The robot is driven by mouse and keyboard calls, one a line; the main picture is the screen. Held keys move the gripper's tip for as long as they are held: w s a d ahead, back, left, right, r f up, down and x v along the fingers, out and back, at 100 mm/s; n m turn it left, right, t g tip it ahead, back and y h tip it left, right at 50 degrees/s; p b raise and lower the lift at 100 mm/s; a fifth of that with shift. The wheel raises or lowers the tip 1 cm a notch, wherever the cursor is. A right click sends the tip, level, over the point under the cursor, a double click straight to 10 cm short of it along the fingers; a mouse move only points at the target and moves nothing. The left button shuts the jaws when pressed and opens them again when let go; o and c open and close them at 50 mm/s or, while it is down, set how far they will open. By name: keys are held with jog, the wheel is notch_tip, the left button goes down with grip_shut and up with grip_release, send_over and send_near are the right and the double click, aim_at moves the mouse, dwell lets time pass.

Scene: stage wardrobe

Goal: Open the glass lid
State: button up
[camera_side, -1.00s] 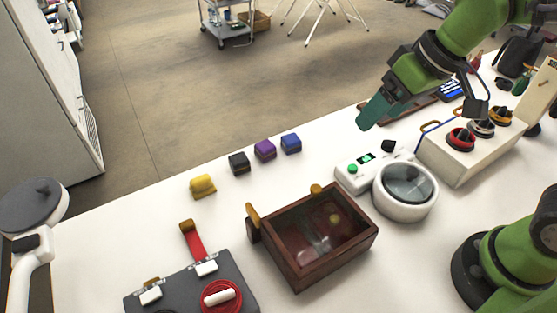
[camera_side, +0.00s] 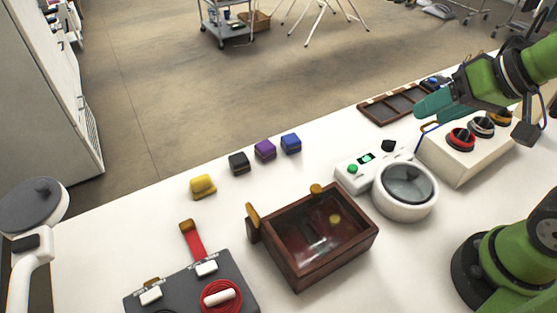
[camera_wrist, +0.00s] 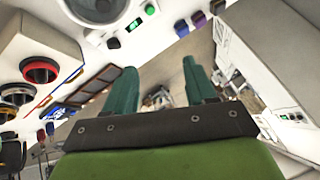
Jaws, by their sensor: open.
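A wooden box (camera_side: 312,279) with a clear, glass-like top (camera_side: 318,230) stands at the front middle in the side view; reddish contents show through. A white device (camera_side: 403,211) to its right has a round dark glass cover (camera_side: 407,184), which looks shut. The round cover also shows at the top of the wrist view (camera_wrist: 97,6). My gripper (camera_side: 420,108) is at the upper right of the side view, beyond and above the white device, apart from both. In the wrist view its two teal fingers (camera_wrist: 160,72) are spread with nothing between them.
A panel with red, grey and orange knobs (camera_side: 459,163) stands close under my gripper. A brown compartment tray (camera_side: 392,106) lies behind it. Yellow (camera_side: 202,186), black (camera_side: 239,164), purple (camera_side: 265,150) and blue (camera_side: 291,144) blocks line the back edge. A grey case (camera_side: 185,283) lies front left.

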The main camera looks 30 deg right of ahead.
jog(key=w+a+g, duration=0.1)
jog(key=a, duration=0.1)
jog(key=w+a+n+g, duration=0.1)
jog(key=a, duration=0.1)
jog(key=w+a, duration=0.1)
jog(key=a, duration=0.2)
jog(key=shift+w+f+n+g, duration=0.1)
jog(key=shift+w+n+g, duration=0.3)
jog(key=shift+c, duration=0.2)
jog(key=r+m+g+h, duration=0.2)
jog(key=m+g, duration=0.2)
jog(key=m, duration=0.3)
send_over(316, 188)
notch_tip(316, 188, down, 17)
jog(key=shift+r, duration=0.15)
grip_shut()
